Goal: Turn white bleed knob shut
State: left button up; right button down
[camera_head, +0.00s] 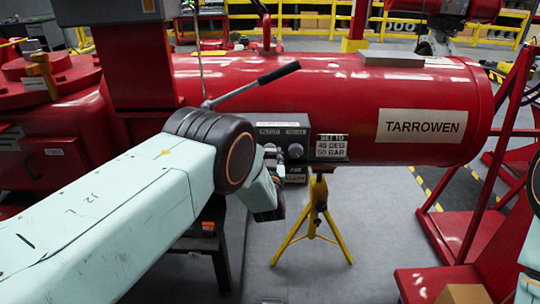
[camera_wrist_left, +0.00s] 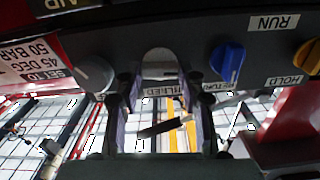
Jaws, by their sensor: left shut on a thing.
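The white bleed knob (camera_wrist_left: 160,60) is at the top middle of the left wrist view, on the dark control panel (camera_wrist_left: 195,30). My left gripper (camera_wrist_left: 158,84) has a finger on each side of the knob and is shut on it. A label below the knob is partly hidden by the fingers. In the head view the panel (camera_head: 285,130) is on the red cylinder's side, and my left arm and gripper (camera_head: 272,160) cover its lower left part. I cannot make out the white knob there. My right gripper is not in view.
A grey knob (camera_wrist_left: 95,73) is to the left, beside the setting label (camera_wrist_left: 40,62). A lever (camera_head: 255,83) sticks out above the panel. A yellow stand (camera_head: 317,215) is under the cylinder (camera_head: 340,80).

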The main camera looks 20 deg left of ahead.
pick_arm(q)
jog(key=shift+c, duration=1.1)
